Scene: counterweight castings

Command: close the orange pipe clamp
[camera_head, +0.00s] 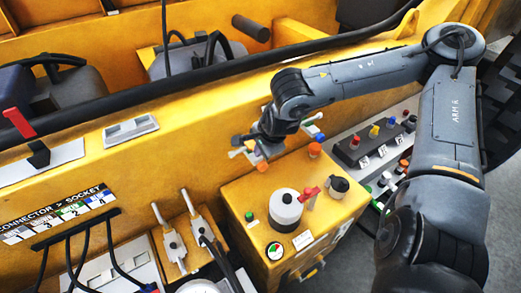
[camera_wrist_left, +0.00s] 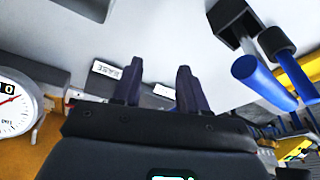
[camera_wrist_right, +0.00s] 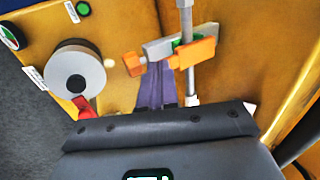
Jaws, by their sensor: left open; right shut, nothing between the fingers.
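The orange pipe clamp (camera_wrist_right: 197,52) shows best in the right wrist view, at a thin grey pipe (camera_wrist_right: 186,22). A grey bar (camera_wrist_right: 160,48) with a smaller orange block (camera_wrist_right: 133,64) at its left end runs beside it; a little green shows between bar and orange body. I cannot tell whether the clamp is fully closed. My right gripper (camera_wrist_right: 156,68) is shut and empty, its fingertips close to the grey bar; contact is unclear. In the head view the right gripper (camera_head: 261,152) is by the yellow wall. My left gripper (camera_wrist_left: 158,72) is open and empty, outside the head view.
A yellow box (camera_head: 257,190) with a white round knob (camera_head: 286,207) and a red lever (camera_head: 309,194) stands below my right gripper. A button panel (camera_head: 372,141) is to the right. Blue handles (camera_wrist_left: 260,82) are near my left gripper, right of its fingers.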

